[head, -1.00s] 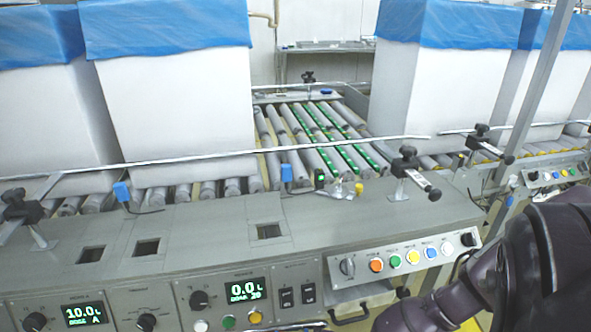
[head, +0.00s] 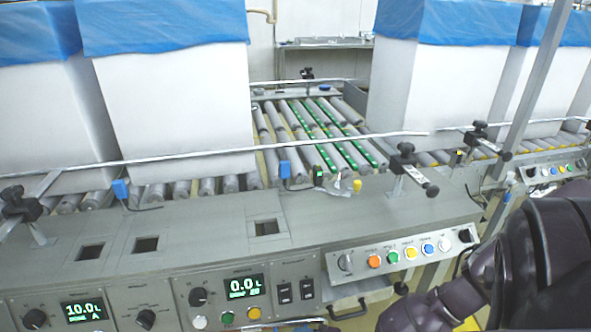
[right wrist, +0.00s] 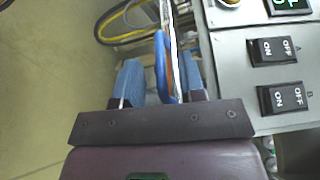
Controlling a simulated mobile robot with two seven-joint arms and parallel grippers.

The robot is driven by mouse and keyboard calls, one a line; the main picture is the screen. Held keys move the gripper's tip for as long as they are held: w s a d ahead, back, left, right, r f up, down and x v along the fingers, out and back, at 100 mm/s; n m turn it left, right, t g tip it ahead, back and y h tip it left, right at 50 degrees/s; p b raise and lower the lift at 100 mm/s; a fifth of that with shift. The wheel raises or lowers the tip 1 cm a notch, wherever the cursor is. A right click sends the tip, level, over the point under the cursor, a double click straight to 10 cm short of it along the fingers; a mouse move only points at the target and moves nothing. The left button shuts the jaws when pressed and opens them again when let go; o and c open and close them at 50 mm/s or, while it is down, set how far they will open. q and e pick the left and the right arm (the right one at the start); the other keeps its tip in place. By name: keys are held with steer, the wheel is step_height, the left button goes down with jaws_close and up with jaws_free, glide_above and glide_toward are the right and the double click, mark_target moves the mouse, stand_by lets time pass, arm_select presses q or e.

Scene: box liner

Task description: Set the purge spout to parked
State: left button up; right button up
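I cannot tell which part is the purge spout. Near the middle of the grey front ledge a small metal piece with a yellow knob (head: 357,185) stands by the rollers. The control panel (head: 400,254) below it has a selector knob (head: 345,262) and several coloured buttons; their labels are too small to read. My right arm comes in at the lower right of the head view, its gripper out of that view. In the right wrist view my right gripper (right wrist: 160,80) has its blue fingers apart, with a thin blue-and-white edge between them. Contact is unclear. My left gripper is not in view.
White boxes with blue liners (head: 165,100) stand on the rollers at left and right. A rail (head: 300,145) crosses in front.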

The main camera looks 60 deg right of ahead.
steer(key=f+p+v, duration=0.1)
steer(key=v, duration=0.8)
steer(key=shift+r, duration=0.45)
